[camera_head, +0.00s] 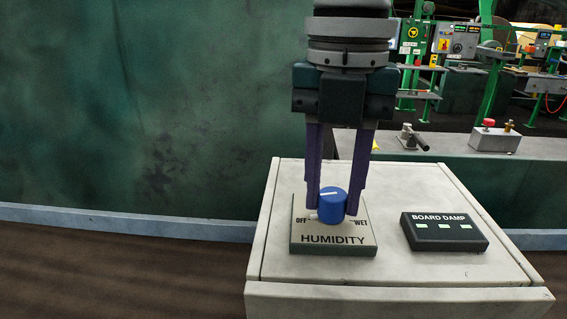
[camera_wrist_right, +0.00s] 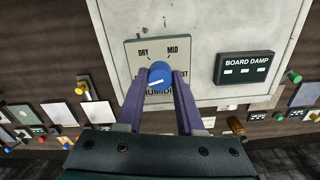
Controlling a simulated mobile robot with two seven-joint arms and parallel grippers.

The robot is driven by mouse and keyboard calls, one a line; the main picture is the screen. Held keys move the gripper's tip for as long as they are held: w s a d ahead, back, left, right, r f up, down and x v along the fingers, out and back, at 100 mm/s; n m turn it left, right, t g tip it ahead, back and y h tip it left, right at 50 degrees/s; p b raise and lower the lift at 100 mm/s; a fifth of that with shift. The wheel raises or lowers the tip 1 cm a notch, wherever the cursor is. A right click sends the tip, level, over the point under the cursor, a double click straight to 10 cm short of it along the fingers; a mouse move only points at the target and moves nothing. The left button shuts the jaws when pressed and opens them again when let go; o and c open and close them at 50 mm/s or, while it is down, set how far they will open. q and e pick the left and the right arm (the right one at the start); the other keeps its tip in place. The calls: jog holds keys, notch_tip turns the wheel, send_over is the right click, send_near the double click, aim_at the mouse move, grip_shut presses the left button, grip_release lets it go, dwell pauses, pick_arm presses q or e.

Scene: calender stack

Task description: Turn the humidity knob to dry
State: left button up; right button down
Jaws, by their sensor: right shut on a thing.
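The humidity knob (camera_head: 332,207) is a blue cylinder with a white line on its top, standing on a beige plate marked HUMIDITY (camera_head: 333,239). In the head view OFF shows left of the knob and WET right. In the right wrist view the knob (camera_wrist_right: 160,74) sits below the words DRY and MID (camera_wrist_right: 158,51); its white line lies toward the left, on the OFF side. My right gripper (camera_head: 335,212) points down with its two purple fingers either side of the knob, shut on it. The fingers partly hide the plate. My left gripper is in neither view.
A dark BOARD DAMP box (camera_head: 444,232) with lit green windows sits right of the plate on the pale cabinet top (camera_head: 400,180). A green wall (camera_head: 130,110) stands behind at left. A grey ledge (camera_head: 470,150) with fittings runs behind at right.

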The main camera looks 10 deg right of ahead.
jog(key=shift+r+m+p, duration=0.2)
jog(key=shift+m+p, duration=0.1)
jog(key=shift+p, duration=0.3)
jog(key=m+p, duration=0.5)
jog(key=p, duration=0.2)
jog(key=shift+r+m, duration=0.1)
jog(key=shift+m, duration=0.2)
jog(key=m+p, duration=0.3)
jog(key=m, duration=0.1)
jog(key=shift+f+m+p, duration=0.2)
jog(key=shift+m+p, duration=0.8)
jog(key=shift+m, duration=0.7)
jog(key=c, duration=0.5)
grip_release()
jog(key=shift+f, duration=0.1)
jog(key=shift+c, duration=0.2)
